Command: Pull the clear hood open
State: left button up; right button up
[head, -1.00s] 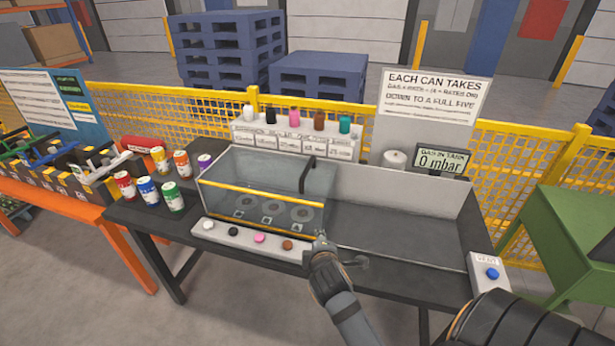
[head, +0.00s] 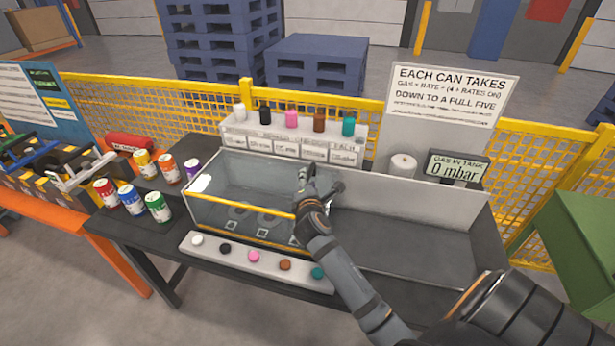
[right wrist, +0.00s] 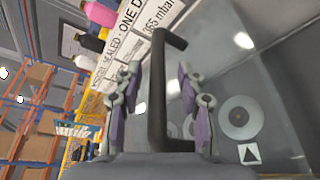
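The clear hood (head: 235,205) is a see-through box with a yellow front edge on the dark bench, and it looks closed. Its black bar handle (right wrist: 158,95) stands between the fingers of my right gripper (right wrist: 160,100) in the right wrist view. The fingers are spread, with a gap on each side of the bar. In the head view my right gripper (head: 320,187) is over the hood's right side and hides most of the handle. Round discs with symbols (right wrist: 240,117) show through the hood. My left gripper is out of view.
A strip of coloured buttons (head: 254,257) lies in front of the hood. Several cans (head: 132,199) stand left of it. A shelf with coloured bottles (head: 290,143) is behind. A gauge (head: 455,170) reads 0 mbar. The tray area (head: 410,230) right of the hood is clear.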

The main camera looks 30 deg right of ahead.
jog(key=shift+w+d, duration=0.25)
jog(key=shift+w, duration=0.35)
jog(key=shift+w+d+f, duration=0.1)
jog(key=shift+w, duration=0.05)
jog(key=shift+c, duration=0.6)
grip_shut()
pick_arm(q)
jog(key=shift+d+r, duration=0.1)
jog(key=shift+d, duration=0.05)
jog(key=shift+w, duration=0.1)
